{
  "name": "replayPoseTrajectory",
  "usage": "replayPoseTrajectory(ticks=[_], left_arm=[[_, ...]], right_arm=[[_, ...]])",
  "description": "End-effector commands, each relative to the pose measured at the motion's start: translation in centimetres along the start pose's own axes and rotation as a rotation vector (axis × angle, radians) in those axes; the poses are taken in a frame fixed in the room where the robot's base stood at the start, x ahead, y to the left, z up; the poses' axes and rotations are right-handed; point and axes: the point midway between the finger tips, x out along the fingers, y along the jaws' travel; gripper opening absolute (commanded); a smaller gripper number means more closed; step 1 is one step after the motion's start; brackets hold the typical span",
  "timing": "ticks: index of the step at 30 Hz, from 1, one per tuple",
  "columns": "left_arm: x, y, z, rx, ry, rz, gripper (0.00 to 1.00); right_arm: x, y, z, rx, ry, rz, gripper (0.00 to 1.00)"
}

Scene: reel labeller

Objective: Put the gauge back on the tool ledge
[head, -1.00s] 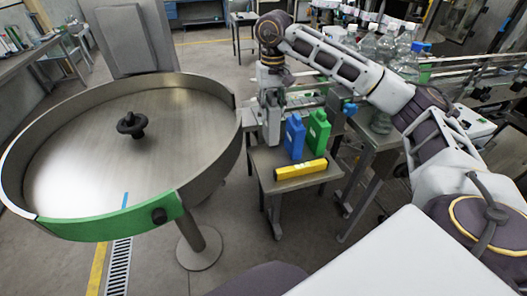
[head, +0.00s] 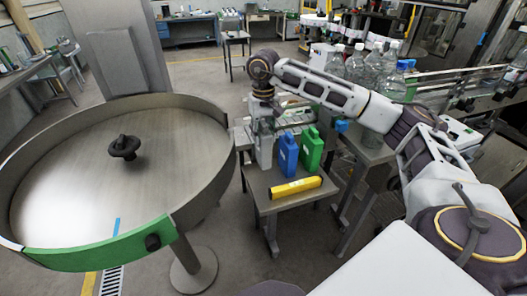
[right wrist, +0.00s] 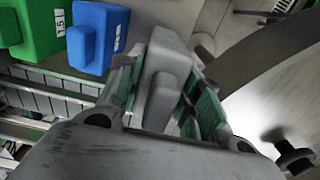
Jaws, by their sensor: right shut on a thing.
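A grey gauge (head: 264,152) is upright at the left end of the small grey tool ledge (head: 262,190). My right gripper (head: 263,128) is shut on it from above; its two green-padded fingers (right wrist: 166,95) close on the gauge's sides in the right wrist view, where the grey gauge (right wrist: 163,80) shows up close. I cannot tell whether its base touches the ledge. A blue gauge (head: 288,154) and a green gauge (head: 311,150) stand to its right on the ledge. My left gripper is not in view.
A yellow bar (head: 295,187) lies along the front of the ledge. A large round turntable (head: 70,190) with a raised rim and black hub (head: 125,147) stands close on the left. Clear bottles (head: 365,66) and a conveyor (head: 465,80) are behind on the right.

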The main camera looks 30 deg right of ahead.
Motion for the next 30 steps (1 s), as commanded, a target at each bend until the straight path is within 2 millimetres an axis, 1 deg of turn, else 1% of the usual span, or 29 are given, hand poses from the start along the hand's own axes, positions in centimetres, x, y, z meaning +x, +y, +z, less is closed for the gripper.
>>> replayPoseTrajectory(ticks=[1, 3, 7, 20, 30], left_arm=[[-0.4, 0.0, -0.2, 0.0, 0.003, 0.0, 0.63], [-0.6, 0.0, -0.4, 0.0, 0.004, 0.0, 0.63], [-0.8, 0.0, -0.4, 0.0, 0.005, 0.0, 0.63], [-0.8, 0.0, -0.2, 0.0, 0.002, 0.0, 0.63], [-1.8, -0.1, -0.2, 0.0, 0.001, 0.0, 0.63]], right_arm=[[0.5, 0.1, 0.0, 0.0, -0.001, 0.001, 0.04], [1.3, 0.0, 0.1, 0.0, -0.001, 0.0, 0.04], [2.3, 0.0, 0.0, 0.0, 0.001, -0.001, 0.04], [2.8, 0.0, 0.0, 0.0, 0.001, -0.001, 0.04], [5.8, 0.0, 0.0, 0.0, 0.0, 0.0, 0.04]])
